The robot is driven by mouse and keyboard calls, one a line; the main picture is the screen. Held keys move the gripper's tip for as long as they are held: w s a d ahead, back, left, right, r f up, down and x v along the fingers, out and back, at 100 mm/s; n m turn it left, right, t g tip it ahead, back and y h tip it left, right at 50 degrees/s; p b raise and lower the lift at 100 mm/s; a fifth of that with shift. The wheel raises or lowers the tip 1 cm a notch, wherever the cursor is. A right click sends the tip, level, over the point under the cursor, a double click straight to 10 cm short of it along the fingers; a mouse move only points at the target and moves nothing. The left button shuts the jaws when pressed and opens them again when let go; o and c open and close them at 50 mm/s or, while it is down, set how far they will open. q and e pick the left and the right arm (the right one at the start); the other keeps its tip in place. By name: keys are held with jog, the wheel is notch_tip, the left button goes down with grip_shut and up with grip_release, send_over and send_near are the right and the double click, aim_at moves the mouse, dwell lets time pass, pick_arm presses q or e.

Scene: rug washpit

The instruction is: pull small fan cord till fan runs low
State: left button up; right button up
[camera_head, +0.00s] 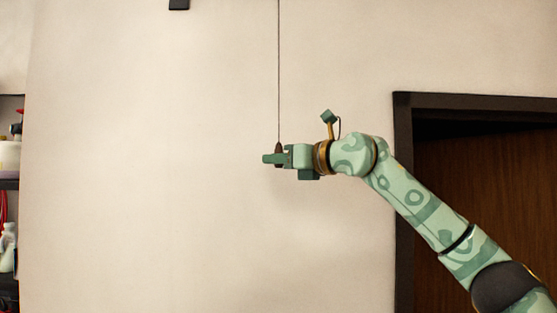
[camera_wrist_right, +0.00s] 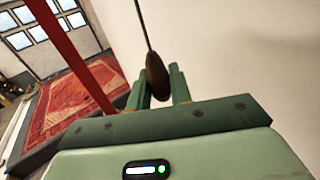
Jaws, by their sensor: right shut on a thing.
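The fan cord (camera_head: 279,70) hangs straight down from above the top edge in the head view, in front of a pale wall. A brown wooden pull knob (camera_head: 278,147) is at its lower end. My right gripper (camera_head: 272,158) is shut on this knob, whose top shows above the fingers. In the right wrist view the knob (camera_wrist_right: 156,75) sits between the two green fingers, with the cord (camera_wrist_right: 143,25) running up from it. The fan itself is not in view. My left gripper is not in view.
A dark-framed doorway (camera_head: 403,150) stands at the right, behind my right arm. Shelves (camera_head: 10,184) with bottles are at the left edge. The wrist view shows a red patterned rug (camera_wrist_right: 65,105), a red post (camera_wrist_right: 75,60) and windows. The wall around the cord is clear.

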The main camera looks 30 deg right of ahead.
jog(key=shift+f+b, duration=0.75)
jog(key=shift+f, duration=0.25)
jog(key=shift+r+p, duration=1.45)
jog(key=shift+r, duration=0.25)
jog(key=o, duration=0.9)
jog(key=shift+o, duration=0.2)
jog(key=shift+s+d, duration=0.1)
jog(key=shift+s, duration=0.2)
jog(key=b+v, duration=0.3)
jog(key=v, duration=0.8)
jog(key=shift+s+b, duration=0.25)
jog(key=shift+b, duration=0.05)
